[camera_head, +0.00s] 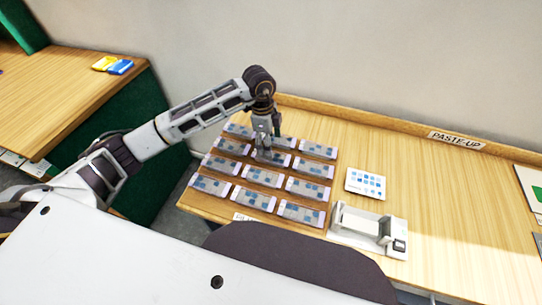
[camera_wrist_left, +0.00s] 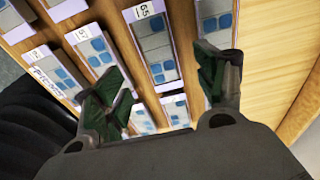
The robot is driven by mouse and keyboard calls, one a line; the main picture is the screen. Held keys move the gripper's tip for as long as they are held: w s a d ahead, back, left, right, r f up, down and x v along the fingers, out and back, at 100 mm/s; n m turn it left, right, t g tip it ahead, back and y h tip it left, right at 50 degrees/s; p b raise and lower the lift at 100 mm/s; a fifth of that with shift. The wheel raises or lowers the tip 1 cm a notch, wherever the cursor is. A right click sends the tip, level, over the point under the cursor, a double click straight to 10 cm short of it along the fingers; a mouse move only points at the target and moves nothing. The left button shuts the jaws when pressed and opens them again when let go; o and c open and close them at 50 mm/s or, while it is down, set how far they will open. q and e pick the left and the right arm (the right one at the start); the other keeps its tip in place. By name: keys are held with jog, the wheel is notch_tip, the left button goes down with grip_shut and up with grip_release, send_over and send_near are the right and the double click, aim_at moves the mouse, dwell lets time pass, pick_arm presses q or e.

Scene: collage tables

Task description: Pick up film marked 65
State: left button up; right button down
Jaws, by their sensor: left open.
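The film marked 65 (camera_wrist_left: 157,50) is a pale strip with grey and blue squares and a white number tag at one end. In the left wrist view it lies flat in the upper middle, between the lines of my two fingers. My left gripper (camera_wrist_left: 160,75) is open and empty, with dark green finger pads. In the head view my left gripper (camera_head: 264,155) points down over the middle of the film rows and hides part of a strip. The numbers are too small to read there. I cannot tell whether the fingertips touch the film. My right gripper is not in view.
Several similar films surround it closely, including one marked 57 (camera_wrist_left: 92,45). A white device (camera_head: 368,230) and a card with blue squares (camera_head: 366,183) stand to the right. A raised wooden edge (camera_head: 350,115) with a PASTE-UP sign (camera_head: 457,139) runs along the back.

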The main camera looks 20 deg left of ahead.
pick_arm(q)
jog(key=shift+f, duration=0.1)
jog(key=shift+d+f+p, duration=0.15)
jog(key=shift+f+p, duration=0.15)
jog(key=shift+f, duration=2.2)
jog(key=c, duration=1)
